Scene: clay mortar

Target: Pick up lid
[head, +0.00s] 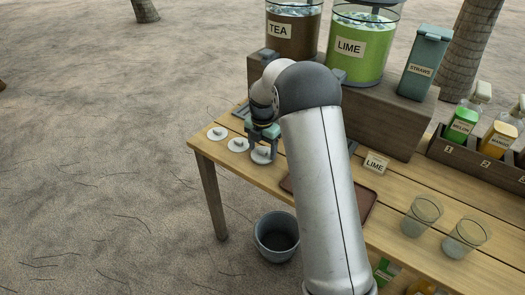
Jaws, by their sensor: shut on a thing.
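Three small round pale lids lie in a row at the left end of the wooden table, each with a small knob on top. The left lid (217,133) and the middle lid (238,145) lie clear of my gripper. My gripper (262,149) points down over the right lid (261,157) and is shut on it, at its knob. That lid appears at table height; I cannot tell whether it touches the table. The fingertips are small in this view and partly merge with the lid.
A tea dispenser (293,32) and a lime dispenser (358,45) stand on a wooden riser (395,125) behind my arm. A straw box (425,65), a bottle crate (470,160) and two clear cups (421,215) are to the right. A bucket (277,237) stands on the sand below.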

